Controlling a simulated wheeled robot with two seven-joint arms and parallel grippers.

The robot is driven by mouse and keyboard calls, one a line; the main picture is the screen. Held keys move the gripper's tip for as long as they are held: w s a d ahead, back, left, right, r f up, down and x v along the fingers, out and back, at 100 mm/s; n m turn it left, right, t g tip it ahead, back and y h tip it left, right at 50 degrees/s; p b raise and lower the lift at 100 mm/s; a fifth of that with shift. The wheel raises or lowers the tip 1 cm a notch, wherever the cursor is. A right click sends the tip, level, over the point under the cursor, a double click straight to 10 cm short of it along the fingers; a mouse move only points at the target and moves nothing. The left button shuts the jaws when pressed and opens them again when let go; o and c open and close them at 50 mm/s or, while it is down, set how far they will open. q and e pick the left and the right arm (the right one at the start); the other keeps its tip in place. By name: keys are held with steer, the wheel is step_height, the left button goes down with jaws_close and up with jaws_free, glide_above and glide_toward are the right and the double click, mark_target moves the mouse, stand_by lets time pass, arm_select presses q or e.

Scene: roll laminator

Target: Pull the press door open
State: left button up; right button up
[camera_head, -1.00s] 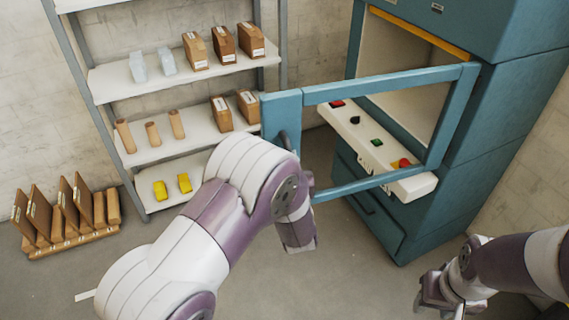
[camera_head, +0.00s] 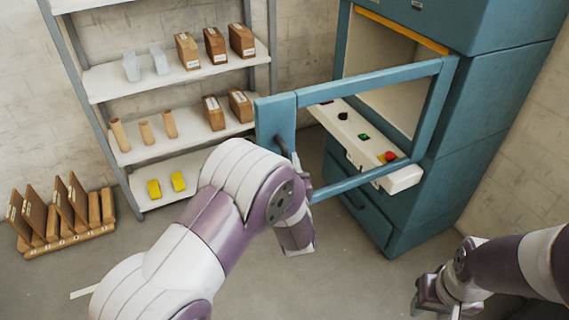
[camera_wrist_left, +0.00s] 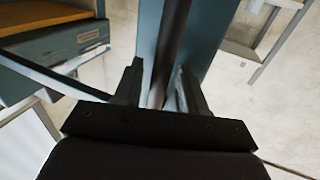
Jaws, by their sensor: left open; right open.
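The press door (camera_head: 370,82) is a blue open frame, hinged at the right on the blue press (camera_head: 475,130). It stands swung out from the press opening in the head view. A dark bar handle (camera_head: 285,150) runs along its broad left stile. In the left wrist view the handle (camera_wrist_left: 170,50) passes between the two fingers of my left gripper (camera_wrist_left: 160,88), which are open and apart on either side of it. In the head view my left arm hides those fingers. My right gripper (camera_head: 436,297) is open and empty at the lower right, away from the press.
A white control panel (camera_head: 350,135) with coloured buttons juts out under the opening. A shelf rack (camera_head: 150,83) with boxes and rolls stands at the left. A wooden rack of boards (camera_head: 65,240) sits on the floor. Floor in front of the press is clear.

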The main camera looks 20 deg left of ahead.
arm_select(q)
steer(key=b+v, duration=0.1)
steer(key=v, duration=1.1)
steer(key=shift+s, duration=0.35)
steer(key=shift+f, duration=0.1)
